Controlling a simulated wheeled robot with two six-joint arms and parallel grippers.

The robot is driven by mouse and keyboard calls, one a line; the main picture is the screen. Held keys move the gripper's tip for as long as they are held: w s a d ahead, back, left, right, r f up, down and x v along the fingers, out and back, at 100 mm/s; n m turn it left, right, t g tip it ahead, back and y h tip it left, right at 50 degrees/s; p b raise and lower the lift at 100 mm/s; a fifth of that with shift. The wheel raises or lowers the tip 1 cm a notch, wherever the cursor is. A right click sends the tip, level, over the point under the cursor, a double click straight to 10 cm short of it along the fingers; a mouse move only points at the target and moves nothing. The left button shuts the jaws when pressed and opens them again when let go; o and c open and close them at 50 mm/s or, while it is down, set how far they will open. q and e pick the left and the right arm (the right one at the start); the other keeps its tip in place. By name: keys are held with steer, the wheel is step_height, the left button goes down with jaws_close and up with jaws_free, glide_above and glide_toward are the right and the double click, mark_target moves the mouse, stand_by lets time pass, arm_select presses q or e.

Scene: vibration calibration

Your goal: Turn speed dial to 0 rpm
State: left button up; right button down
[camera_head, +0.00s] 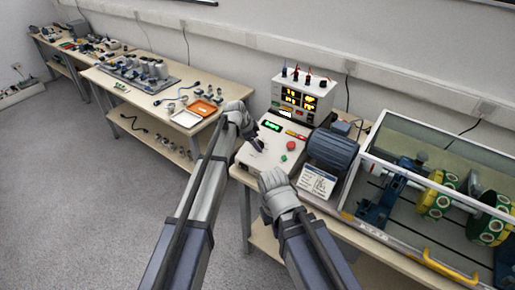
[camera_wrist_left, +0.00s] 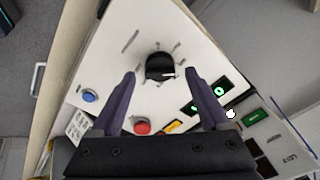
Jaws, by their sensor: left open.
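The speed dial is a black round knob (camera_wrist_left: 160,66) with a short white mark near its edge and ticks around it. It sits on the sloped white panel of the control box (camera_head: 262,158). My left gripper (camera_wrist_left: 161,73) is open, its dark fingertips on either side of the dial in the left wrist view. I cannot tell whether they touch it. In the head view my left gripper (camera_head: 256,138) is over the left part of the box, and it hides most of the dial. My right arm's end (camera_head: 276,190) is in front of the box; its fingers do not show clearly.
The panel has a red button (camera_head: 291,146), a blue button (camera_wrist_left: 88,96) and green-lit displays (camera_wrist_left: 219,91). A power supply (camera_head: 303,98) stands behind. A blue motor (camera_head: 333,148) and a clear-covered rig stand at right. An orange tray (camera_head: 201,108) lies on the left bench.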

arm_select(q)
steer(key=shift+b+x, duration=0.35)
steer(key=shift+x, duration=0.5)
steer(key=shift+r, duration=0.1)
jaws_close()
